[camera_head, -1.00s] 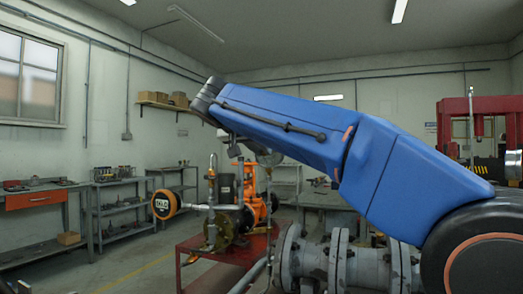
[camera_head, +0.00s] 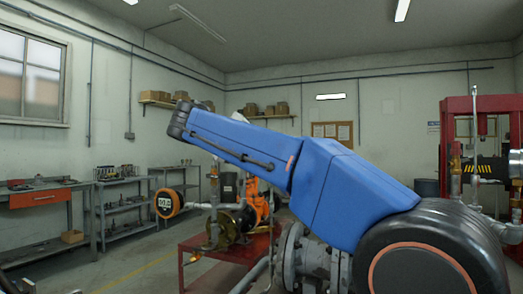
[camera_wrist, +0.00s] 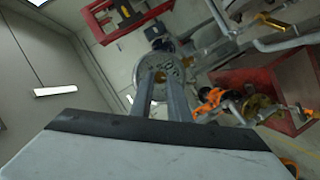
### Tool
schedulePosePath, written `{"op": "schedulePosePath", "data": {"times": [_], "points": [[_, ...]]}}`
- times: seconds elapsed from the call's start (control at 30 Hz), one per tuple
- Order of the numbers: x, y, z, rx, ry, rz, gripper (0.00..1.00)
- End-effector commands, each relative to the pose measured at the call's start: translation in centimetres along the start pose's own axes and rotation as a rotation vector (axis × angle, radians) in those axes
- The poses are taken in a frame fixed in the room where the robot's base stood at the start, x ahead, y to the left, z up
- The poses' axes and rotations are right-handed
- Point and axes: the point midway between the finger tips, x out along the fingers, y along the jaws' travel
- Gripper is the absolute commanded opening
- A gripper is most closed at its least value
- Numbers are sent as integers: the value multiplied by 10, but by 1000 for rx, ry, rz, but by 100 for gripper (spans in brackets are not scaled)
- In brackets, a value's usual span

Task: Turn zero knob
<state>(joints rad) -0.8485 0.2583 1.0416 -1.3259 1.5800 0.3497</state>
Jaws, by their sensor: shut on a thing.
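An orange-rimmed round gauge (camera_head: 168,203) with a dark face and light characters, seemingly "00.0", stands at the left end of a grey pipe in the head view. I cannot make out a separate zero knob. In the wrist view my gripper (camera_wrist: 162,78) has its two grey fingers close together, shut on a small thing. A round grey disc (camera_wrist: 173,70) with a brass-coloured spot shows at the fingertips. What the fingers hold is too small to name. In the head view my gripper is hidden behind my blue arm.
A red table (camera_head: 197,262) carries the orange valve assembly (camera_head: 258,200) and pipes. A grey flanged pipe (camera_head: 292,260) stands close in front. Shelves (camera_head: 121,208) line the left wall, and a red press frame (camera_head: 447,150) stands at the right. The floor left of the table is clear.

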Motion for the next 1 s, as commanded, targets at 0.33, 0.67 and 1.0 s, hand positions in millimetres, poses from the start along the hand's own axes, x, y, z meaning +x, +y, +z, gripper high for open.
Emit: {"op": "schedulePosePath", "data": {"times": [0.33, 0.67, 1.0], "points": [[0, -2, 0, -114, 3, 47, 0], [0, -2, -1, -132, 3, 54, 0], [0, -2, 0, -131, 2, 54, 34]]}}
